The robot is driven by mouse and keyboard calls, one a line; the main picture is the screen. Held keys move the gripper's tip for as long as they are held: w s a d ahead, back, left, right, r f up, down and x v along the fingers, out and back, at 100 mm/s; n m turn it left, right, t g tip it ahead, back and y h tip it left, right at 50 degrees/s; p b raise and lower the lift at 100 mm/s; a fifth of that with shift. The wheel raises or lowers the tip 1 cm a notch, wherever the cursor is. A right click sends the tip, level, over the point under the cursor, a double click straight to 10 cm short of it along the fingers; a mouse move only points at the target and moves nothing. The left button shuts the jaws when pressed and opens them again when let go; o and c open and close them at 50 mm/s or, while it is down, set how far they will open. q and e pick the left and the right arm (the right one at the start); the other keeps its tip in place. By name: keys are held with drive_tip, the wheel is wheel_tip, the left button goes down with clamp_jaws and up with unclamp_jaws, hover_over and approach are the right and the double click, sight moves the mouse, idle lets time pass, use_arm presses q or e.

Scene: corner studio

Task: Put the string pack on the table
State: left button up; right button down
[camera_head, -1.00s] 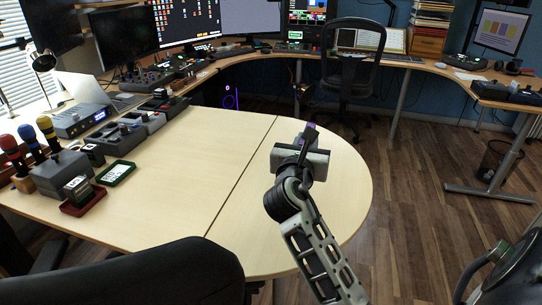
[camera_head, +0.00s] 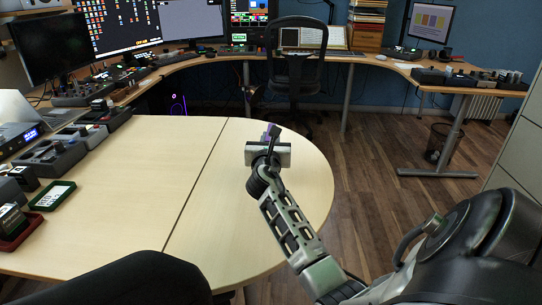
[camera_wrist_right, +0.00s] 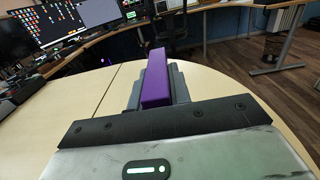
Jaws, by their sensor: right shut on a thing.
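The string pack, a purple bar-shaped pack (camera_wrist_right: 156,78), is between the fingers of my right gripper (camera_wrist_right: 155,90) in the right wrist view. In the head view only a small purple bit of the pack (camera_head: 273,129) shows beyond my right gripper (camera_head: 270,138), which is shut on it. The gripper is over the rounded end of the light wooden table (camera_head: 110,222). I cannot tell whether the pack touches the tabletop. My left gripper is not in view.
The table's middle is clear. A green-rimmed tray (camera_head: 52,195) and control boxes (camera_head: 50,157) line its left side. A black office chair (camera_head: 296,68) stands behind the table. A dark chair back (camera_head: 135,280) is at the near edge. Wooden floor (camera_head: 375,160) lies to the right.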

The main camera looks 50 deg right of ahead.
drive_tip(key=shift+w+d+f, duration=0.1)
drive_tip(key=shift+d+f, duration=0.1)
wheel_tip(320, 180, down, 3)
drive_tip(key=shift+w+d+f+b, duration=0.1)
drive_tip(key=shift+d+f+b, duration=0.1)
drive_tip(key=shift+b, duration=0.85)
drive_tip(key=shift+a+f, duration=0.1)
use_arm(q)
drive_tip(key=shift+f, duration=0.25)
use_arm(e)
drive_tip(key=c, duration=1.3)
unclamp_jaws()
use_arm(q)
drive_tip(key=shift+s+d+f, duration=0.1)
